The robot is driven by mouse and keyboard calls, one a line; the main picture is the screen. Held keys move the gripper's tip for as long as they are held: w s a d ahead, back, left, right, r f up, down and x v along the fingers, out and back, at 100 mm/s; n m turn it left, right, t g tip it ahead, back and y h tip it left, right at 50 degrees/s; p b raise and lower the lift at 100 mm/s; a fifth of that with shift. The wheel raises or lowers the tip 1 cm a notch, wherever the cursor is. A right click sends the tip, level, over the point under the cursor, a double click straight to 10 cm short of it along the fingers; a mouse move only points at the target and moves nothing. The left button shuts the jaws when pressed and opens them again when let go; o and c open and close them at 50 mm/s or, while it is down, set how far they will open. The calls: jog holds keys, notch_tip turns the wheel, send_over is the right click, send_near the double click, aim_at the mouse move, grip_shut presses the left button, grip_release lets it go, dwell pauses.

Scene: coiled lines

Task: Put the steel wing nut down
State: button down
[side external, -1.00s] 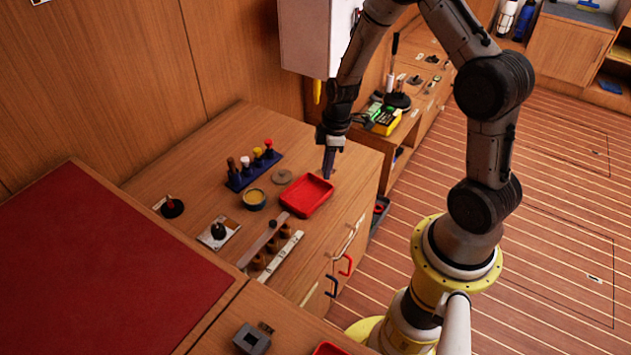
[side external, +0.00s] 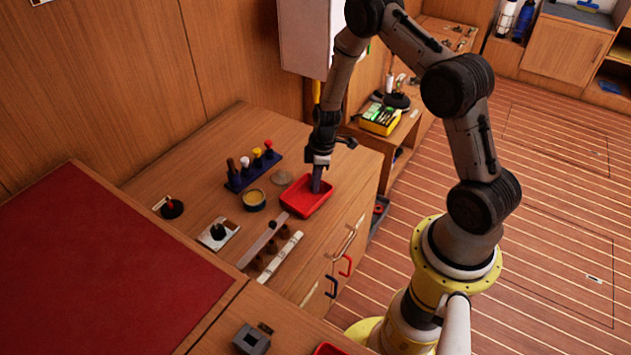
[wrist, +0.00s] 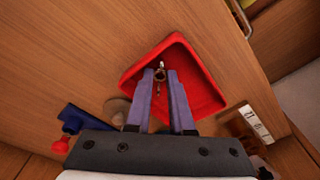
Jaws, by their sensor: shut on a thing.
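My gripper (side external: 317,184) is over the red tray (side external: 300,205), pointing down, with its fingertips at or just inside the tray's far part. In the wrist view my gripper (wrist: 161,76) is shut on the steel wing nut (wrist: 161,69), a small metal piece between the fingertips. The red tray (wrist: 205,72) lies under and around the fingertips there. I cannot tell whether the nut touches the tray floor. The nut is too small to make out in the side view.
A blue rack (side external: 254,172) with several coloured-top pegs stands left of the tray. A round tin (side external: 253,200) and a grey disc (side external: 282,178) lie nearby. A grey strip (side external: 262,243) and a white strip (side external: 281,258) lie in front. The counter is clear behind the rack.

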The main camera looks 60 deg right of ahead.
jog(key=shift+f, duration=0.2)
jog(key=c, duration=1.1)
grip_release()
jog(key=shift+r, duration=0.1)
notch_tip(320, 180, up, 20)
jog(key=s+a+m+t, duration=0.1)
jog(key=s+a, duration=0.1)
jog(key=s+a+r+m+t, duration=0.1)
jog(key=s+a+r, duration=0.2)
jog(key=s+r, duration=0.15)
jog(key=s+a+r+m, duration=0.2)
jog(key=s+a+r, duration=0.1)
jog(key=r, duration=0.3)
jog(key=s+a+r+m+t, duration=0.1)
jog(key=s, duration=0.3)
jog(key=s+a+r+m, duration=0.1)
jog(key=s+r, duration=0.1)
jog(key=s, duration=0.3)
jog(key=s+a+r+m+t, duration=0.1)
jog(key=s+a, duration=0.1)
jog(key=s, duration=0.2)
jog(key=shift+s+r+m+t+h, duration=0.3)
jog(key=shift+r+m+h, duration=0.1)
